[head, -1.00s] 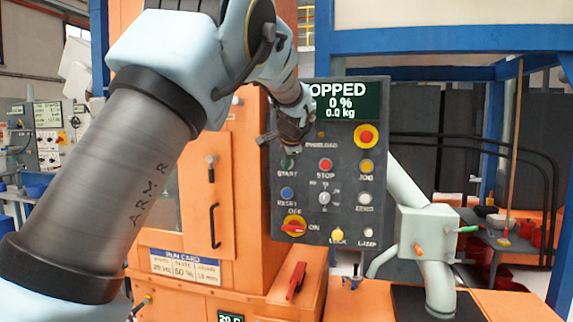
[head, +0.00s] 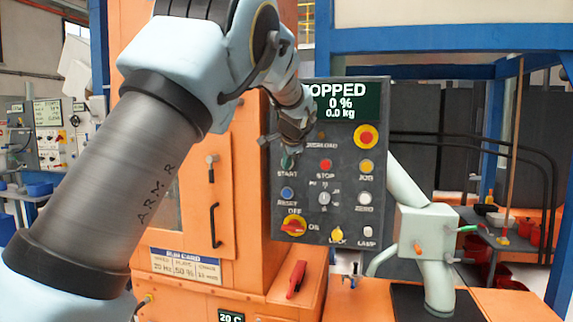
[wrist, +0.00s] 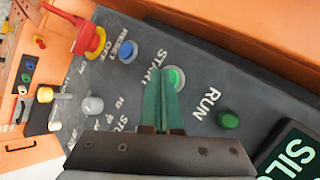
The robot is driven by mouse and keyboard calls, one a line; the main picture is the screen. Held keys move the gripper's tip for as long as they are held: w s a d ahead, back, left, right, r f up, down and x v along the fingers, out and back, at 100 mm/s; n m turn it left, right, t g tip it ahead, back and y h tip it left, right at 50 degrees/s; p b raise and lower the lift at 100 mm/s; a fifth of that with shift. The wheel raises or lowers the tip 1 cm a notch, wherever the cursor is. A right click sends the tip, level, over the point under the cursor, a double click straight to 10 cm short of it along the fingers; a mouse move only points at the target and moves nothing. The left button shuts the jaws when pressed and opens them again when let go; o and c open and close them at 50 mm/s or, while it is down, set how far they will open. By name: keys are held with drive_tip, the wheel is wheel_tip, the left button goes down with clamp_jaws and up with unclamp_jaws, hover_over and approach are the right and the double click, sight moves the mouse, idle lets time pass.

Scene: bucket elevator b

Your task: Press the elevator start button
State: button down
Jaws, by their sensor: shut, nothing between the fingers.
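The green start button (head: 288,163) is on the dark control panel, above the START label and left of the red STOP button (head: 325,164). In the wrist view the start button (wrist: 175,78) has a pale rim and sits just right of my fingertips. My gripper (head: 277,141) is at the panel's upper left, close to the start button. In the wrist view its green fingers (wrist: 161,78) are together with nothing held. They partly cover the START label. I cannot tell whether they touch the panel or button.
The panel display (head: 340,101) reads STOPPED, 0 % and 0.0 kg. A blue RESET button (head: 287,193) and a red OFF/ON rotary switch (head: 293,226) are below. A green RUN lamp (wrist: 229,119) is to the right in the wrist view. An orange cabinet stands at left.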

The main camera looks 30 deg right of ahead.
drive_tip(key=shift+w+d, duration=0.1)
idle(0.6)
drive_tip(key=shift+s+a+b, duration=0.55)
drive_tip(key=shift+s+b, duration=0.05)
drive_tip(key=shift+b, duration=0.05)
drive_tip(key=shift+s+a+b, duration=1.7)
drive_tip(key=shift+s+b, duration=0.15)
drive_tip(key=shift+b, duration=0.25)
